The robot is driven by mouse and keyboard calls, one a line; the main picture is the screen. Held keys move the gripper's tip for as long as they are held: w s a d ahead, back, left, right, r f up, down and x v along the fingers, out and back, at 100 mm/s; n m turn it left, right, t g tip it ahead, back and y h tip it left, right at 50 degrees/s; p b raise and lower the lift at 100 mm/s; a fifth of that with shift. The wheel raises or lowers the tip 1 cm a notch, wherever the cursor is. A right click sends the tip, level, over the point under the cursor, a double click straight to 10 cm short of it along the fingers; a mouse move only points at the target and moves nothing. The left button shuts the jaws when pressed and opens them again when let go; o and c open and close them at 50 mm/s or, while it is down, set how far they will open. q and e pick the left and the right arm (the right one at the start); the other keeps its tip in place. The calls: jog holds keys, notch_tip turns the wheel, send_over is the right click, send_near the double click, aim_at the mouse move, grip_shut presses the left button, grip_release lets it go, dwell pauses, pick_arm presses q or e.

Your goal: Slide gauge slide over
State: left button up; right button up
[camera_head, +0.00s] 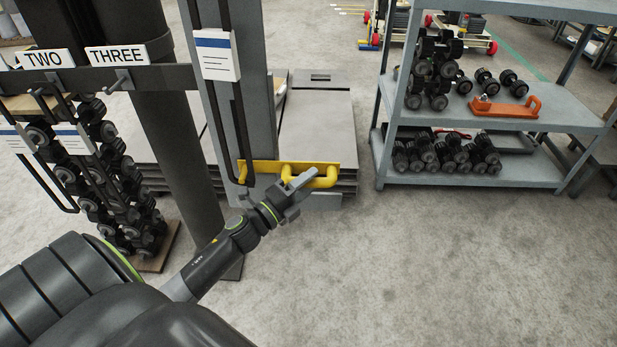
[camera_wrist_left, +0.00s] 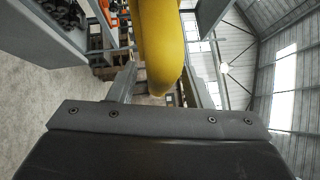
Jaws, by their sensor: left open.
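A yellow slide with a looped handle (camera_head: 325,182), which I take to be the gauge slide, sits low at the foot of a grey upright post (camera_head: 238,110). My left gripper (camera_head: 299,184) reaches it from below and overlaps the handle in the head view. In the left wrist view the yellow handle (camera_wrist_left: 160,42) runs between the two open fingers of the left gripper (camera_wrist_left: 162,82). I cannot tell whether either finger touches it. The gripper hides part of the handle in the head view. My right gripper is not in view.
Signs TWO (camera_head: 43,58) and THREE (camera_head: 117,54) mark a rail with hooks at the left. Dark roller parts hang below it. A grey shelf (camera_head: 470,180) with an orange tool (camera_head: 505,108) stands at the right. Grey plates (camera_head: 318,130) lie behind the post. The floor in front is clear.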

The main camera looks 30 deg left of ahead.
pick_arm(q)
jog(key=shift+w, duration=0.15)
grip_shut()
jog(key=shift+r, duration=0.1)
dwell(0.3)
notch_tip(320, 180, up, 16)
jog(key=p, duration=1.6)
jog(key=shift+r, duration=0.25)
jog(key=shift+w+d, duration=0.1)
jog(key=shift+w, duration=0.05)
grip_release()
jog(key=shift+r, duration=0.1)
